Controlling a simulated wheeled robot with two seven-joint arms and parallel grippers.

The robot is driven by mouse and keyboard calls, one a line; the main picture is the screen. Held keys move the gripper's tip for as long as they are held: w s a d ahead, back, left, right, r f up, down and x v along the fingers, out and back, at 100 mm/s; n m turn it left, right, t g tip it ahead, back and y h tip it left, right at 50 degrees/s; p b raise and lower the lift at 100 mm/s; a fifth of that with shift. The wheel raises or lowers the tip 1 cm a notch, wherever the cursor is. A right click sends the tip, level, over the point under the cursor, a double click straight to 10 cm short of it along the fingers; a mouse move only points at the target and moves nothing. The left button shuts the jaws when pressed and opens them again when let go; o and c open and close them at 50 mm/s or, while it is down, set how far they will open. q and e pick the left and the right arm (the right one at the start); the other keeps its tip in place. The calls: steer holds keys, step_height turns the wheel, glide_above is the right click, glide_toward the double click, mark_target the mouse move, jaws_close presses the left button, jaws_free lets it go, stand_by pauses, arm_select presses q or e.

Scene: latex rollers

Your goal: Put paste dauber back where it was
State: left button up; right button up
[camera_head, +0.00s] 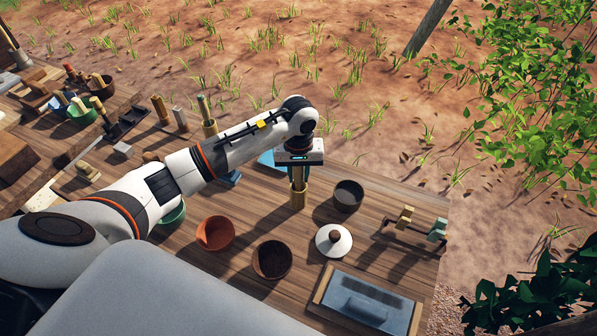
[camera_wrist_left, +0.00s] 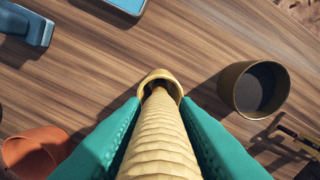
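My left gripper (camera_head: 298,177) points straight down over the right part of the wooden table. Its teal fingers (camera_wrist_left: 160,125) lie along both sides of the paste dauber, a yellow ribbed stick (camera_wrist_left: 160,145), and appear shut on it. The dauber's dark lower end points into the mouth of a tan tubular holder (camera_wrist_left: 147,82), which stands upright on the table (camera_head: 298,198). How deep the tip sits is hidden. My right gripper is not in view.
A dark grey cup (camera_head: 348,195) stands close right of the holder. A terracotta bowl (camera_head: 215,233), a dark brown bowl (camera_head: 272,260) and a white lid (camera_head: 333,240) are nearer. A framed glass tray (camera_head: 365,300) lies at front right. A blue block (camera_wrist_left: 28,28) is left.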

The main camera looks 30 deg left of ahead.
arm_select(q)
steer(key=o, duration=0.3)
steer(key=shift+r, duration=0.15)
step_height(320, 180, up, 11)
steer(key=b, duration=0.3)
steer(key=shift+r, duration=0.5)
